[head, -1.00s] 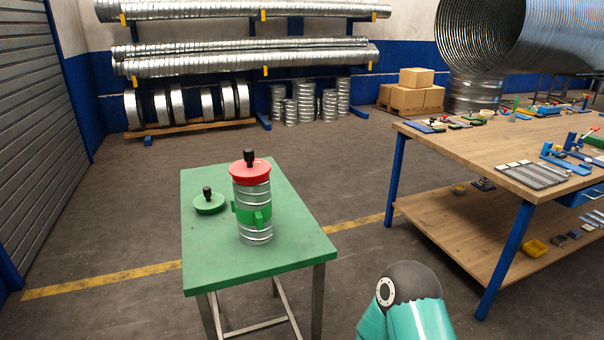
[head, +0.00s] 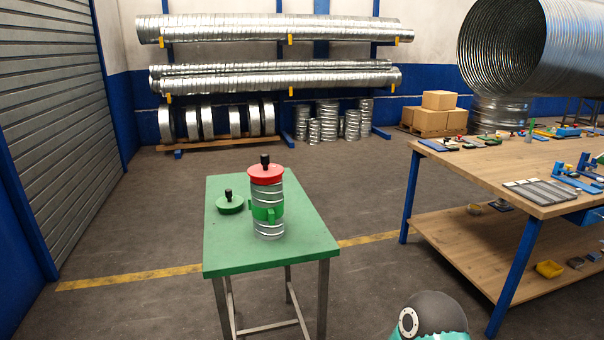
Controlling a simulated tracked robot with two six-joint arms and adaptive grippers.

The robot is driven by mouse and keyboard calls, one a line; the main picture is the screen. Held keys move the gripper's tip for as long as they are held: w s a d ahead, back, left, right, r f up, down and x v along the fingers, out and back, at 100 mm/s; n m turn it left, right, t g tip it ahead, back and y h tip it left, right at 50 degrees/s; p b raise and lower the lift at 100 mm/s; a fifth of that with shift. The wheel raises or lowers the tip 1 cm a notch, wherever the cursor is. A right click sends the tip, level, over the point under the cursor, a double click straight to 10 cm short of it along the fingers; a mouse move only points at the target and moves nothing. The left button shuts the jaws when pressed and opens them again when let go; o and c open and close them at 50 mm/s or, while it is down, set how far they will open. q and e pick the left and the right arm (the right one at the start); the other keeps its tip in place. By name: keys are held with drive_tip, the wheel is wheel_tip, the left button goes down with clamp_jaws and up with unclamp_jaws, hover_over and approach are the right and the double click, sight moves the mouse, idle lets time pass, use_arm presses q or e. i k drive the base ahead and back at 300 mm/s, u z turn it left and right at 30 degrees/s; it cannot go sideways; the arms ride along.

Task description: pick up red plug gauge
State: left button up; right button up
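The red plug gauge (head: 266,174) is a red disc with a black knob on top. It sits on the upper end of an upright spiral duct piece (head: 269,228), which has a green clamp band (head: 266,212) around it. The duct piece stands on a green table (head: 235,258). A green disc with a black knob (head: 230,204) lies on the table to the left of the duct. Neither gripper is in view; only part of my arm shows at the bottom right, well away from the gauge.
A wooden workbench (head: 480,167) with blue legs, tools and a lower shelf stands at the right. Racks of long ducts (head: 275,80) and cardboard boxes (head: 437,110) are at the back. A roller shutter (head: 60,120) is at the left. Floor around the green table is clear.

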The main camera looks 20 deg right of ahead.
sight(266, 172)
drive_tip(key=z, duration=5.75)
drive_tip(key=k, duration=1.2)
drive_tip(key=u, duration=5.85)
